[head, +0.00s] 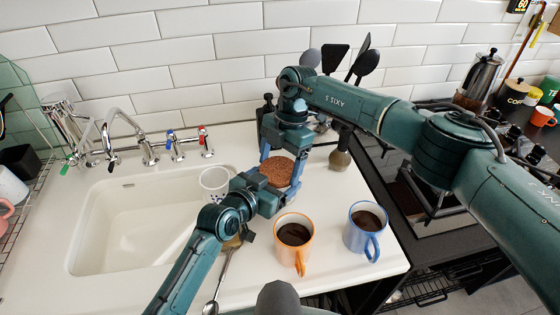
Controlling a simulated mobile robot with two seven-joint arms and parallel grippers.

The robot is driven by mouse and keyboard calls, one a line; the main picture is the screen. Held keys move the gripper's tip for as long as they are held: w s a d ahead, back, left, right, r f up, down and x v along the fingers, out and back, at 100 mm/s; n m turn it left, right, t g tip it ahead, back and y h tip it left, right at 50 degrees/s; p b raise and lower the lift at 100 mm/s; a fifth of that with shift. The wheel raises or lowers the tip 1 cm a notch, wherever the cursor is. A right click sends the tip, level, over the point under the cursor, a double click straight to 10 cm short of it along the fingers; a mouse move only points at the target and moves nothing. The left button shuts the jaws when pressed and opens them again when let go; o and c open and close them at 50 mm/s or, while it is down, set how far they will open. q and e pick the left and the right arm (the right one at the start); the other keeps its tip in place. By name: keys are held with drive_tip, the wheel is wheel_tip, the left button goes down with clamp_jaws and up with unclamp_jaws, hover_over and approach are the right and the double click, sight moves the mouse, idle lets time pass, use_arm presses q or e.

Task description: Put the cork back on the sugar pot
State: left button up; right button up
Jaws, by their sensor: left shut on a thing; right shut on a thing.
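The cork (277,170) is a round brown disc held above the white counter. My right gripper (281,168) reaches down from behind it, with its blue fingers shut on either side of the cork. My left gripper (270,190) comes in from the lower left and is shut at the cork's near edge; its fingertips are largely hidden. A white open pot with dark marks (214,178), apparently the sugar pot, stands uncovered by the sink's right edge, left of the cork. My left wrist hides part of its lower side.
An orange mug (294,234) and a blue mug (366,220), both with dark contents, stand at the front right. A spoon (222,275) lies front left. The sink (120,220) is at left, the hob (425,205) at right. Dark utensils (335,58) stand behind.

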use_arm(q)
drive_tip(key=shift+d+r, duration=0.1)
drive_tip(key=shift+r, duration=0.05)
use_arm(e)
drive_tip(key=shift+d+f, duration=0.15)
drive_tip(key=shift+f, duration=0.35)
drive_tip(key=o, duration=0.6)
drive_tip(key=shift+o, duration=0.2)
drive_tip(key=v, duration=0.3)
drive_tip(key=shift+w+r, duration=0.1)
drive_tip(key=shift+r, duration=0.55)
drive_tip(key=shift+c, duration=0.2)
drive_tip(key=c, duration=1.6)
drive_tip(key=shift+o, duration=0.2)
